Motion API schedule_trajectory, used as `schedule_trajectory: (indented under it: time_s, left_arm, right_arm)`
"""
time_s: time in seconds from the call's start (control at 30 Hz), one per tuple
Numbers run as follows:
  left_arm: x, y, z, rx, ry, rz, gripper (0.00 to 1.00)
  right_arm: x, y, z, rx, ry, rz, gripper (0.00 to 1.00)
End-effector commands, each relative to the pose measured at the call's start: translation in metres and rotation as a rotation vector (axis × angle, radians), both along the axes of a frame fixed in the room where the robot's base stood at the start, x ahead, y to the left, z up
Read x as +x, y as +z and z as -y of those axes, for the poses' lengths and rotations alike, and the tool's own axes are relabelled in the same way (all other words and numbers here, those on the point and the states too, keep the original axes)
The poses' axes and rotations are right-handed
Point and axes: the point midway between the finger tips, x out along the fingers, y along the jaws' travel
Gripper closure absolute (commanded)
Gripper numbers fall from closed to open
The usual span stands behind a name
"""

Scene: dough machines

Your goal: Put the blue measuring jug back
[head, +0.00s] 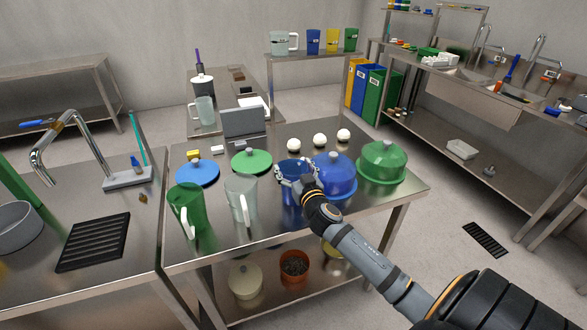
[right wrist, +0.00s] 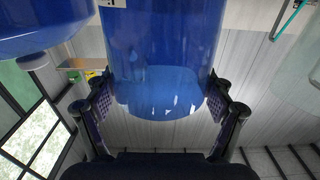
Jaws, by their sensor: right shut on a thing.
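The blue measuring jug (head: 291,196) is at the middle of the steel table, between the clear jug and the blue dome. My right gripper (head: 296,178) is around its body. In the right wrist view the jug (right wrist: 160,60) fills the middle, with a gripper finger pressed against each side. My right gripper (right wrist: 163,108) is shut on it. The gripper and forearm hide part of the jug in the head view. I cannot tell whether its base touches the table. My left gripper is not in view.
The blue dome (head: 334,176) stands close on the jug's right, with a green dome (head: 382,162) beyond. A clear jug (head: 241,198) and a green jug (head: 187,211) stand on its left. Three white balls (head: 320,140) lie behind. A shelf (head: 310,54) at the back holds several jugs.

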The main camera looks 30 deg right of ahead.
Motion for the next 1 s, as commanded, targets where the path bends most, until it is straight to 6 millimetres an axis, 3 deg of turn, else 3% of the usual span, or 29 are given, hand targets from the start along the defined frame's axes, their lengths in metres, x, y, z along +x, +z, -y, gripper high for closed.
schedule_trajectory:
  time_s: [0.13,0.17,0.27,0.7,0.87,1.0]
  left_arm:
    - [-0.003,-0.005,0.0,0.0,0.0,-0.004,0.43]
    - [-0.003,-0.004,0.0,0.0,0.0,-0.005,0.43]
    - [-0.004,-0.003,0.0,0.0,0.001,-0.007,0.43]
    - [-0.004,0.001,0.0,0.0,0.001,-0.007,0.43]
    - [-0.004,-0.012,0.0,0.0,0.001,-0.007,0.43]
    - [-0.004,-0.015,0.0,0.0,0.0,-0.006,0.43]
  right_arm:
    - [0.0,-0.003,0.0,0.0,0.001,0.002,0.81]
    - [0.0,-0.003,0.0,0.0,0.0,0.001,0.15]
    - [0.0,-0.002,0.0,0.0,0.0,0.0,0.02]
    - [-0.001,0.002,0.0,-0.001,0.0,0.0,0.0]
    - [-0.032,-0.004,-0.009,-0.006,0.005,-0.002,0.0]
    - [-0.067,-0.002,-0.017,-0.008,0.005,-0.006,0.0]
